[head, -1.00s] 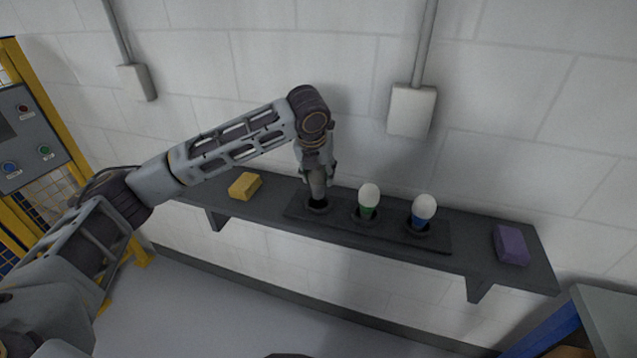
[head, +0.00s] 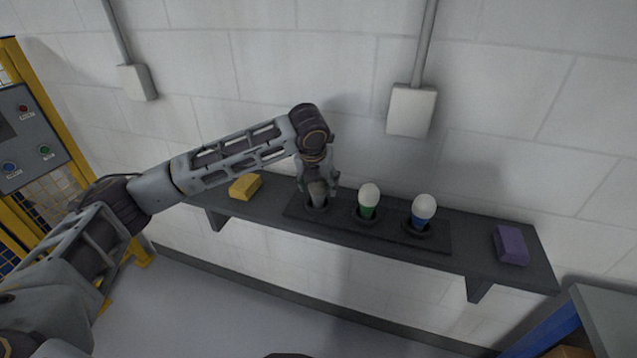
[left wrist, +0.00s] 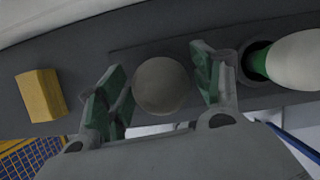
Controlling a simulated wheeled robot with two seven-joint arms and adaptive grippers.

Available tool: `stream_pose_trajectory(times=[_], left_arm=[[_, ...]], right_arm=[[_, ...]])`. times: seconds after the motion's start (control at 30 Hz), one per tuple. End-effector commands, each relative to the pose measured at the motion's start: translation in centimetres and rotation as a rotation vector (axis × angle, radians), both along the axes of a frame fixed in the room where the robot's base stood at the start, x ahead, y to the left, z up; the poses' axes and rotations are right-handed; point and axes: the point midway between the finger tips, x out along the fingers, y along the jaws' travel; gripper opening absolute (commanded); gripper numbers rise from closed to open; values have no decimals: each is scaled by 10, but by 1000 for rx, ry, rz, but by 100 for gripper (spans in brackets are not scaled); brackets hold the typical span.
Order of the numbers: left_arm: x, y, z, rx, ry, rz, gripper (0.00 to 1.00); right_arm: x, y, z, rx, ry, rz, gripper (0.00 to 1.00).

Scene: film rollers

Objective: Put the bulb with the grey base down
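The grey-looking bulb (head: 317,192) is upright in the left socket of the dark holder (head: 296,211) on the wall shelf. Its base is hidden in the socket. In the left wrist view its round top (left wrist: 161,86) lies between my fingers. My left gripper (head: 318,184) is around the bulb from above; its fingers (left wrist: 162,75) look open, with a narrow gap beside the bulb. A green-based bulb (head: 368,199) stands in the middle socket and a blue-based bulb (head: 422,211) in the right one. My right gripper is not in view.
A yellow block (head: 245,187) lies on the shelf (head: 478,246) left of the holder, and a purple block (head: 511,245) near its right end. The wall is close behind, with a conduit box (head: 411,110) above. The green-based bulb is close beside my right finger.

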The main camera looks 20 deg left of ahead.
Motion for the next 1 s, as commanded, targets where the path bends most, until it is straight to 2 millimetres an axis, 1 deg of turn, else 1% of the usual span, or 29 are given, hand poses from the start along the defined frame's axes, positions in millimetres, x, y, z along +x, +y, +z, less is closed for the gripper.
stream_pose_trajectory(times=[0.47,0.67,1.0], left_arm=[[0,0,2,-1,-1,0,68],[-6,-1,20,-1,-3,0,68],[-25,-1,66,-1,-3,0,68]], right_arm=[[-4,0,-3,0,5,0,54],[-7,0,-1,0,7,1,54],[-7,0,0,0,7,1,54]])
